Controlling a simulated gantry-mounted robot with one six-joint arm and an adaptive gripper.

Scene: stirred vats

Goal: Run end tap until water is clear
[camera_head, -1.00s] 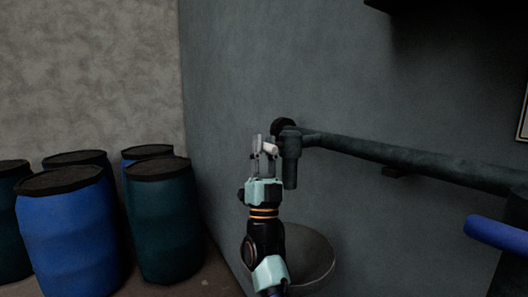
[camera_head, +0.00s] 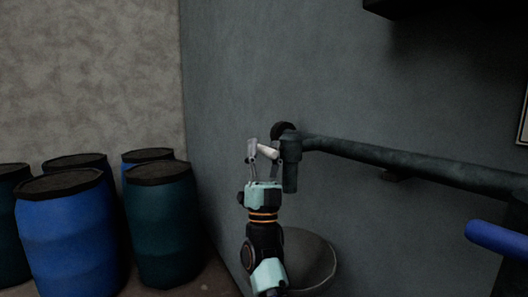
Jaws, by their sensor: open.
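The end tap (camera_head: 290,165) is a dark grey fitting at the left end of a pipe along the wall, with its outlet pointing down. A pale lever (camera_head: 268,152) sticks out from its left side. My gripper (camera_head: 264,154) is open, pointing up, with its fingers around or just in front of the lever; I cannot tell whether they touch it. No water shows below the outlet. A grey round basin (camera_head: 318,262) stands below, partly hidden by my arm.
The dark pipe (camera_head: 420,168) runs right from the tap along the grey wall. A blue handle or pipe (camera_head: 497,238) sits at the right edge. Several blue and green barrels (camera_head: 68,235) with dark lids stand at the left.

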